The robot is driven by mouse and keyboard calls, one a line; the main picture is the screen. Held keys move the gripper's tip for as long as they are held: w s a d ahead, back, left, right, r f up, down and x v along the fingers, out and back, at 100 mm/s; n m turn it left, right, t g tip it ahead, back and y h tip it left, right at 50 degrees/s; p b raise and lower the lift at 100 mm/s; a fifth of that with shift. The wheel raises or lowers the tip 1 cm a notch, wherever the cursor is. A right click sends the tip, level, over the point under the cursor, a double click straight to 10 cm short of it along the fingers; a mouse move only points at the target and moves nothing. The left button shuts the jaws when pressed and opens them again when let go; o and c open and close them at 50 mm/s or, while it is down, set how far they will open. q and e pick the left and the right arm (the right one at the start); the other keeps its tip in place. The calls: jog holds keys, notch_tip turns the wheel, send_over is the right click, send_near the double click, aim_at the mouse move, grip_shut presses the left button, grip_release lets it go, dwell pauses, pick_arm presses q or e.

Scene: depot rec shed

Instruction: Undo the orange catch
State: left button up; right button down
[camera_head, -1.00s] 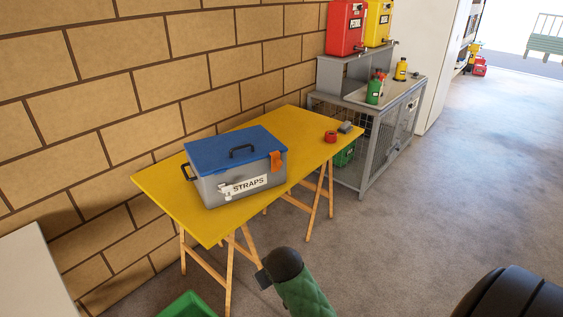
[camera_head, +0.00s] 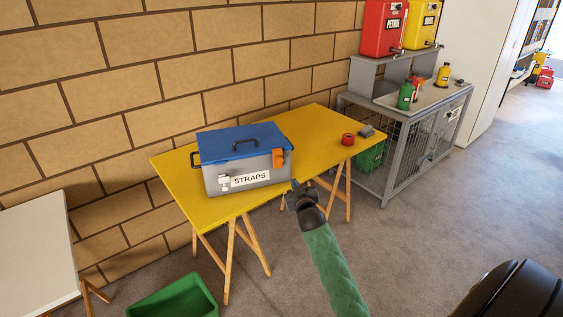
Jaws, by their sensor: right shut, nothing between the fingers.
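A grey box (camera_head: 216,186) with a blue lid (camera_head: 225,147) and a STRAPS label stands on a yellow trestle table (camera_head: 232,211). The lid is down. The orange catch (camera_head: 278,158) sits on the front face near its right end, at the lid's edge. A white catch (camera_head: 224,181) sits at the left of the front. My right gripper (camera_head: 294,188) is shut and empty at the table's front edge, below and right of the orange catch and apart from it in the picture. My left gripper is out of view.
A red tape roll (camera_head: 348,139) and a grey item (camera_head: 367,131) lie at the table's right end. A grey mesh cabinet (camera_head: 402,156) stands beyond, bearing bottles and petrol cans. A green bin (camera_head: 180,300) and a white table (camera_head: 38,250) are at lower left. Open floor lies to the right.

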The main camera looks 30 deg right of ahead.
aim_at(282, 161)
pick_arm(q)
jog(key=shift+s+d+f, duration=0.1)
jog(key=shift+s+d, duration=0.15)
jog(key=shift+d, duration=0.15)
pick_arm(e)
notch_tip(282, 161, up, 6)
jog(key=a+n+t+y, duration=0.1)
jog(key=a+t, duration=0.1)
jog(key=t, duration=0.3)
jog(key=shift+s+a+y, duration=0.2)
jog(key=shift+s+y, duration=0.1)
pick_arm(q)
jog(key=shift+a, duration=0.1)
